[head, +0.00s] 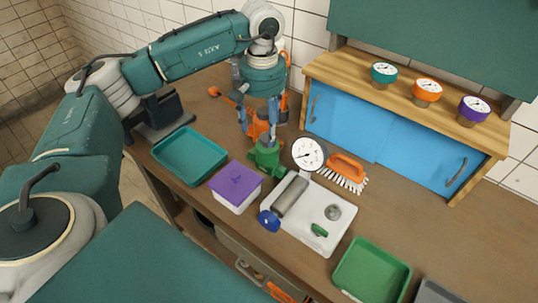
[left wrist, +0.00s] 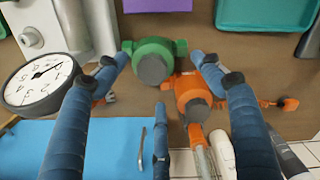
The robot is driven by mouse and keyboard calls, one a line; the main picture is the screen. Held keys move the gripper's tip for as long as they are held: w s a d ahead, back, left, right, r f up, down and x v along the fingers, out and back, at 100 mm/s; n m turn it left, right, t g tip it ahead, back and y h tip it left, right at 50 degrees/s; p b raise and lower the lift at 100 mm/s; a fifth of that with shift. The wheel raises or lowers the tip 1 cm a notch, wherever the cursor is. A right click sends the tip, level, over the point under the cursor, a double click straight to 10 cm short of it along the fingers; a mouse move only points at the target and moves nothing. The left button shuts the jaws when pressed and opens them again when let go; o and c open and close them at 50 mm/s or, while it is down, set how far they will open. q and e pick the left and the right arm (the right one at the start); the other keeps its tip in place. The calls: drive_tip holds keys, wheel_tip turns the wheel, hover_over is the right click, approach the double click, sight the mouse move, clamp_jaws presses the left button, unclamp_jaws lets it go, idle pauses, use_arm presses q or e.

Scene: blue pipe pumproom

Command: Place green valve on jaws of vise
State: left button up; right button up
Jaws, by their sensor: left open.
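The green valve (head: 265,158) stands on the brown bench in the head view. It also shows in the left wrist view (left wrist: 153,60). My left gripper (head: 259,122) points down just behind it, its fingers over an orange valve. In the left wrist view my left gripper (left wrist: 158,72) has its fingers spread, with the green valve near the fingertips and nothing visibly clamped. A dark block-shaped device (head: 162,112) at the bench's left end may be the vise; I cannot make out its jaws clearly. My right gripper is not in view.
The orange valve (left wrist: 192,98) is close beside the green one. A pressure gauge (head: 309,154), an orange brush (head: 347,172), a white plate with a grey cylinder (head: 292,196), a purple-lidded box (head: 235,182) and a teal tray (head: 190,155) crowd around. A blue cabinet (head: 345,120) stands behind.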

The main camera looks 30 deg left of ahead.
sight(267, 147)
use_arm(q)
drive_tip(key=f, duration=0.3)
drive_tip(key=d+f+p, duration=0.1)
drive_tip(key=shift+w+f, duration=0.2)
drive_tip(key=shift+w, duration=0.05)
drive_tip(key=shift+s+f+p, duration=0.1)
drive_tip(key=shift+f+p, duration=0.15)
drive_tip(key=shift+p, duration=0.05)
drive_tip(key=shift+s+f+p, duration=0.15)
drive_tip(key=shift+f+p, duration=0.35)
drive_tip(key=shift+f, duration=0.1)
drive_tip(key=shift+s+f+p, duration=0.15)
drive_tip(key=shift+f+p, duration=0.35)
drive_tip(key=shift+f, duration=0.05)
wheel_tip(267, 147, down, 2)
drive_tip(key=shift+w+f, duration=0.1)
drive_tip(key=shift+f, duration=0.1)
drive_tip(key=c, duration=1.6)
drive_tip(key=shift+w, duration=0.1)
clamp_jaws()
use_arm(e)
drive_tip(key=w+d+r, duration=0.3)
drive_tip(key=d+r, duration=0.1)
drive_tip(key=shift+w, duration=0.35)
